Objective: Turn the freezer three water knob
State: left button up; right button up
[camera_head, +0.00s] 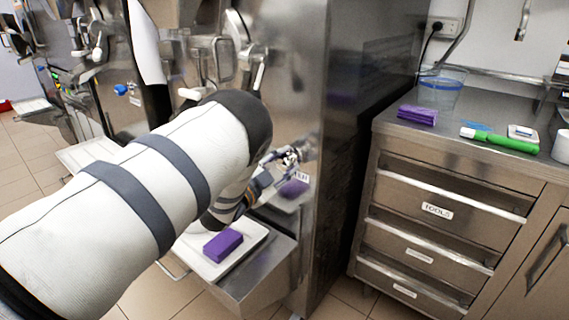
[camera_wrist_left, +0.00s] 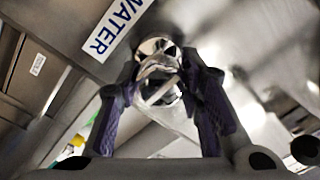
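The water knob (camera_wrist_left: 160,72) is a shiny chrome knob beside a white label reading WATER (camera_wrist_left: 117,28) in the left wrist view. My left gripper (camera_wrist_left: 161,66) has its two purple-padded fingers on either side of the knob, and their tips appear to touch it. In the head view my left gripper (camera_head: 282,163) is at the steel front of the near freezer (camera_head: 296,90), low near its right edge. My left arm covers much of that front, and the knob is small and partly hidden there. My right gripper is not in view.
A white tray (camera_head: 258,232) with a purple sponge (camera_head: 222,245) sits on a steel shelf below my left gripper. A steel drawer cabinet (camera_head: 440,180) stands to the right, with purple cloths (camera_head: 417,115), a green-handled tool (camera_head: 512,143) and a clear container (camera_head: 441,88) on top.

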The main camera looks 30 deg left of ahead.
pick_arm(q)
jog(key=o, duration=0.4)
jog(key=s, duration=1.2)
jog(key=shift+a+f, duration=0.25)
jog(key=shift+a, duration=0.1)
